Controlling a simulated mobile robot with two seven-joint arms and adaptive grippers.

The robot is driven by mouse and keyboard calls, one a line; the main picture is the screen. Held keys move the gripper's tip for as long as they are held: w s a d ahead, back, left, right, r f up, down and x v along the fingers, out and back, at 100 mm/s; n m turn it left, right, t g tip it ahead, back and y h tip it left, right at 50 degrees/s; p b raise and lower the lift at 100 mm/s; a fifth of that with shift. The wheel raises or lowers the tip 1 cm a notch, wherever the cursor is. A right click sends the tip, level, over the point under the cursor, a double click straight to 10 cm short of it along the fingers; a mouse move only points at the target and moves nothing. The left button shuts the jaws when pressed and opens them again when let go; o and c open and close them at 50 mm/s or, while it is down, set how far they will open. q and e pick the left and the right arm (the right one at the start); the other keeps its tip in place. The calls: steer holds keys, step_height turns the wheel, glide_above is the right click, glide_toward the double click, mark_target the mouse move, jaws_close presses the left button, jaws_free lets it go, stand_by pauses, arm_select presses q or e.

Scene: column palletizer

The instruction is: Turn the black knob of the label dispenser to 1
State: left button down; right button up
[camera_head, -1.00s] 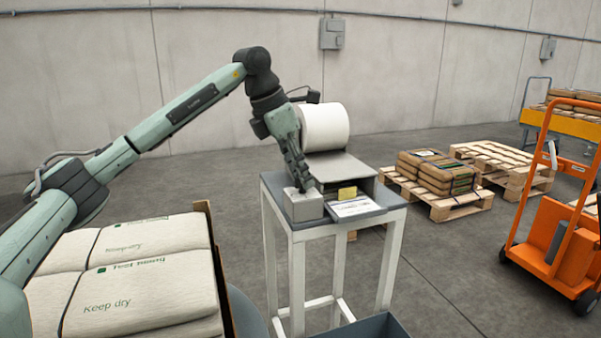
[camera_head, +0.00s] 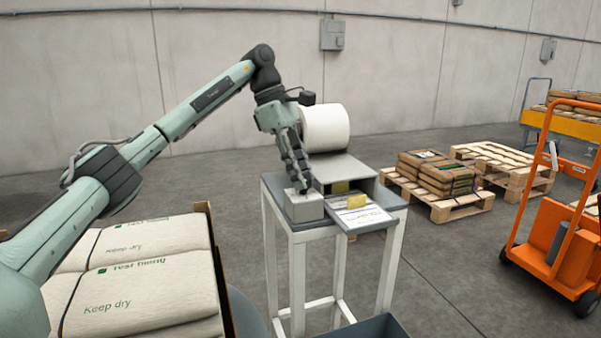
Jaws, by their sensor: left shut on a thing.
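The label dispenser (camera_head: 345,168) stands on a small table, with a large white roll (camera_head: 325,127) at its back. A light grey box (camera_head: 304,208) sits at the table's front left corner. My left gripper (camera_head: 302,186) points down onto the top of this box, its fingers closed there. The black knob is hidden at the fingertips, and its pointer and any numbers cannot be read. A printed white label sheet (camera_head: 357,218) with a yellow patch lies at the dispenser's front. My right gripper is not in view.
Stacked "Keep dry" sacks (camera_head: 140,290) stand at the lower left. A grey bin (camera_head: 370,327) is below the table. Pallets (camera_head: 437,205) with brown packs and an orange pallet truck (camera_head: 555,240) stand to the right. Floor between is clear.

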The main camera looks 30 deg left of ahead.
arm_select(q)
steer(key=shift+m, duration=0.4)
steer(key=c, duration=1.2)
jaws_free()
steer(key=v, duration=1.2)
steer(key=shift+w, duration=0.2)
steer(key=shift+f, duration=0.1)
